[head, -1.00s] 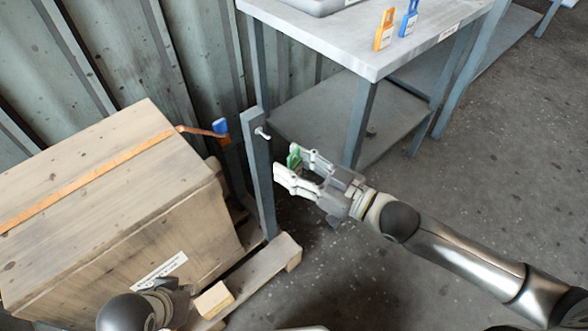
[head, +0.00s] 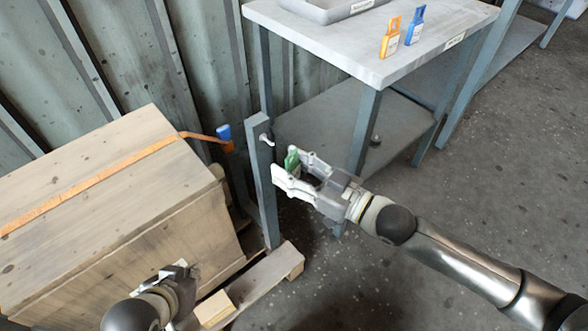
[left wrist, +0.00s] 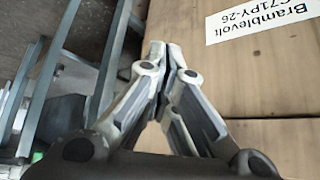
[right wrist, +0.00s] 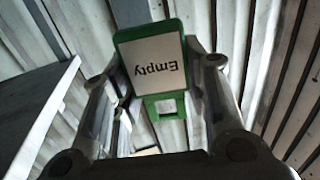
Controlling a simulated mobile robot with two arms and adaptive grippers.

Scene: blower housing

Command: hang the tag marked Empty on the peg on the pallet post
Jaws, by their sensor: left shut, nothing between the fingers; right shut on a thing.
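The green tag marked Empty (right wrist: 152,62) is between the fingers of my right gripper (head: 285,165), which is shut on it. In the right wrist view its white label reads Empty upside down. In the head view the green tag (head: 292,159) is close to the grey pallet post (head: 262,185), to the right of it. The pale peg (head: 267,139) sticks out near the top of the post, slightly above and left of the tag; they look apart. My left gripper (head: 183,268) is shut and empty beside the crate; it also shows in the left wrist view (left wrist: 165,50).
A wooden crate (head: 100,180) with an orange strap stands on the pallet (head: 270,275). A table (head: 350,50) behind holds an orange tag (head: 390,38), a blue tag (head: 415,25) and a grey tray (head: 330,8). Floor at right is clear.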

